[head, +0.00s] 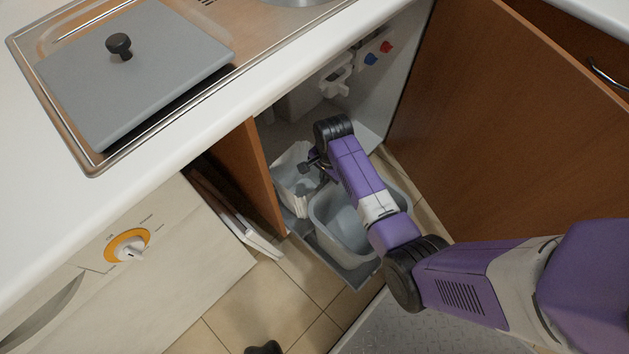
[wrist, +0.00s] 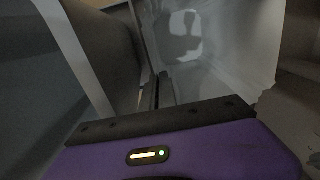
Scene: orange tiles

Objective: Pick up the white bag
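The white bag (head: 289,180) sits in the left-hand bin inside the open under-sink cabinet in the head view. Its upper edge is uneven. My gripper (head: 309,167) reaches down at the bag's right side, next to its upper part. In the wrist view the bag (wrist: 235,45) is a pale, thin sheet on the right, close to the fingers. My gripper's fingers (wrist: 158,92) look dark and near each other there. Whether they pinch the bag or only lie beside it cannot be made out.
A grey bin (head: 335,232) stands right of the bag, under my arm. The open brown cabinet door (head: 500,120) bounds the right side, and a brown panel (head: 262,175) the left. The white counter (head: 215,150) overhangs. Pipes (head: 335,80) are behind.

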